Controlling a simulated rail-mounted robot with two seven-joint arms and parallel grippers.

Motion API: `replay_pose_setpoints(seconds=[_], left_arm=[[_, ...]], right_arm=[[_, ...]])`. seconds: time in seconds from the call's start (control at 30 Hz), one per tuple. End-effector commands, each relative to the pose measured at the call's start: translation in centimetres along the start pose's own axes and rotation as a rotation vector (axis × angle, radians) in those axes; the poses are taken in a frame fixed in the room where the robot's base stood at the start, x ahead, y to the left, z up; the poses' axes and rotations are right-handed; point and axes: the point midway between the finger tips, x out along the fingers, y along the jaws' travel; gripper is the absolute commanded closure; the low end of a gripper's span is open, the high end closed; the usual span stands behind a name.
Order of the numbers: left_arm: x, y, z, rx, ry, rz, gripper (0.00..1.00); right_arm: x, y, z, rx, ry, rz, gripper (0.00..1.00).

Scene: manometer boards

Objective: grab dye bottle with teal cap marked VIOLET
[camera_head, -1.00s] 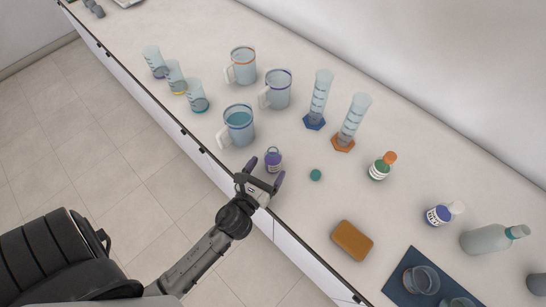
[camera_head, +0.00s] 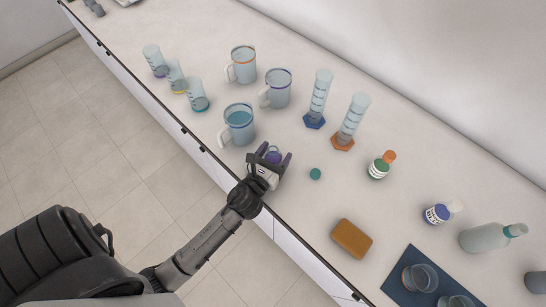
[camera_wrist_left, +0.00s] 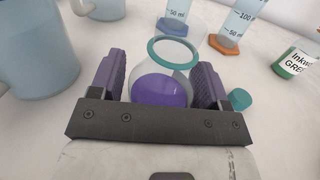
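The dye bottle (camera_head: 273,153) stands upright near the counter's front edge, with violet liquid inside. In the left wrist view the bottle (camera_wrist_left: 163,88) shows an open mouth with a teal rim; its label is not visible. A teal cap (camera_head: 315,174) lies apart on the counter to its right and also shows in the left wrist view (camera_wrist_left: 239,99). My left gripper (camera_head: 274,155) is open, its two purple-grey fingers on either side of the bottle. In the left wrist view a small gap shows beside the left finger. My right gripper is not in view.
A handled beaker (camera_head: 238,126) stands close behind-left of the bottle. An orange-brown block (camera_head: 352,239) lies nearer the front edge.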

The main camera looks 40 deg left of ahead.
Motion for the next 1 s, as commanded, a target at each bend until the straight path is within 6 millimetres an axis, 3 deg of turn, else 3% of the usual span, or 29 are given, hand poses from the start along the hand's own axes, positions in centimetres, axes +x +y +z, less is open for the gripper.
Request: replay_pose_setpoints(seconds=[0.07, 0.43, 1.0], left_arm=[[0.0, 0.0, 0.0, 0.0, 0.0, 0.0, 0.38], [0.0, 0.0, 0.0, 0.0, 0.0, 0.0, 0.73], [0.0, 0.0, 1.0, 0.0, -0.002, 0.0, 0.73]], right_arm=[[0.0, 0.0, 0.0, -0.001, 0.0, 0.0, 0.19], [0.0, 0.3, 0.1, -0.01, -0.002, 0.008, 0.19], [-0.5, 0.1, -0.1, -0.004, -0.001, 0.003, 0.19]])
